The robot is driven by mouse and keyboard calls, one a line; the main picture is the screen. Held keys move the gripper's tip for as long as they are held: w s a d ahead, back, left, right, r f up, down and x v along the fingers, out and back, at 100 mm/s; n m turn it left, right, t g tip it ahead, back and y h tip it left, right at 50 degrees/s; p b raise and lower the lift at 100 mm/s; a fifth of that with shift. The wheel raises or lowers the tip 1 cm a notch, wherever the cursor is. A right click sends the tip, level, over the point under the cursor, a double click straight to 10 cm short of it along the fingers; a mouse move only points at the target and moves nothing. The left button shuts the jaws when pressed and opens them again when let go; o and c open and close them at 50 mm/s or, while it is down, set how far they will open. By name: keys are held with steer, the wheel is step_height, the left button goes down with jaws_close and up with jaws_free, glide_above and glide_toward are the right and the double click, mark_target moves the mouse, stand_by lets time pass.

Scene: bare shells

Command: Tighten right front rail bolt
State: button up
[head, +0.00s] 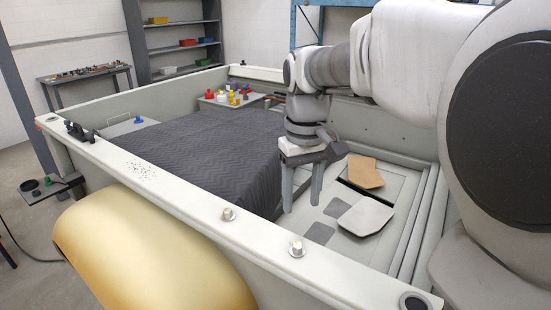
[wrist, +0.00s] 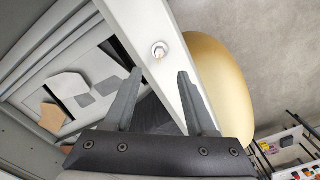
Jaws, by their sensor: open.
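The front rail (head: 180,185) of the pale shell runs diagonally across the head view. Two bolts stand on it: a left bolt (head: 228,214) and a right bolt (head: 297,248), each with a pale round base. My gripper (head: 301,199) points down, open and empty, over the shell's inside, behind the rail in the picture. In the wrist view, one bolt (wrist: 160,51) with a brassy centre sits on the rail, just beyond the gap between my fingertips (wrist: 160,73). My fingers do not touch it. I cannot tell for certain which bolt this is.
A dark quilted cover (head: 205,145) lies inside the shell. A tan piece (head: 364,171) and a grey piece (head: 366,216) lie on its floor. A gold rounded panel (head: 150,250) bulges in front of the rail. Small coloured items (head: 236,97) stand at the back.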

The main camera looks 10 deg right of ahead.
step_height(320, 180, up, 6)
steer(key=shift+f, duration=0.25)
